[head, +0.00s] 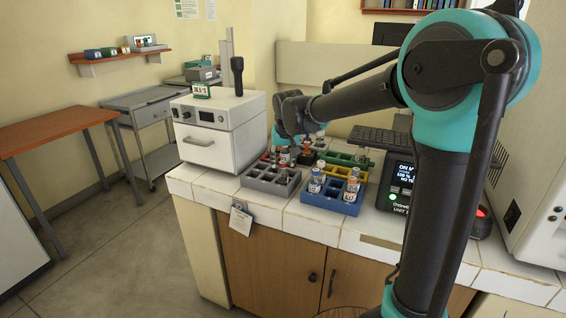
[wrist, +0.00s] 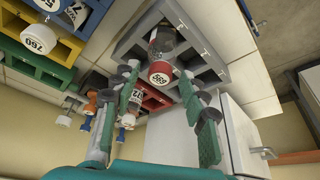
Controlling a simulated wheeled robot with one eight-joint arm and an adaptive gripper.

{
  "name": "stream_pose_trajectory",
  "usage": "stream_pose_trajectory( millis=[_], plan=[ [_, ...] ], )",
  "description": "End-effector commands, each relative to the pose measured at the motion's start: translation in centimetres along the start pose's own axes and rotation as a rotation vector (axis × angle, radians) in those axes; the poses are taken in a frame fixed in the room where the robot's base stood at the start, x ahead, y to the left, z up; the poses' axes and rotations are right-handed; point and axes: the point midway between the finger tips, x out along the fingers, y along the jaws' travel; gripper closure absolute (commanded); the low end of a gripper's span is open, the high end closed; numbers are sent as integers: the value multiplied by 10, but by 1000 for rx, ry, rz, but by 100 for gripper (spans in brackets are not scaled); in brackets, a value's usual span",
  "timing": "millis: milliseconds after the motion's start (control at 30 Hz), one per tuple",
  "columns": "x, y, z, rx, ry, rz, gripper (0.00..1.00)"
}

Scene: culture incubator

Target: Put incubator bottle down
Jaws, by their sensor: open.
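In the wrist view, a bottle with a red, numbered end (wrist: 160,72) stands in a compartment of the grey rack (wrist: 215,72). My gripper (wrist: 158,78) is open, with its green-padded fingers on either side of the bottle and gaps showing between. In the head view, the grey rack (head: 262,187) sits at the counter's front left edge. My gripper (head: 301,143) is low over the racks there, partly hidden by my arm. I cannot tell for certain which bottle in the head view is the one between the fingers.
A yellow rack (head: 344,171) and a red rack (wrist: 153,100) are close behind. A white incubator box (head: 222,150) stands left, a lit display unit (head: 398,187) right.

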Motion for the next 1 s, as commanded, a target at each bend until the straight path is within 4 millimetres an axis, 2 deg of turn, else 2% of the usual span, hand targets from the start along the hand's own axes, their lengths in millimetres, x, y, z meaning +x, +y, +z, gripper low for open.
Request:
stream_pose_trajectory(
  millis=[167,400,600,800,1000],
  plan=[
    [-28,0,1,-1,0,0,56],
    [-78,0,1,-1,0,0,56],
    [-106,0,0,-1,0,0,56],
    [-117,0,1,0,0,0,56],
    [-117,0,0,0,0,0,56]
  ],
)
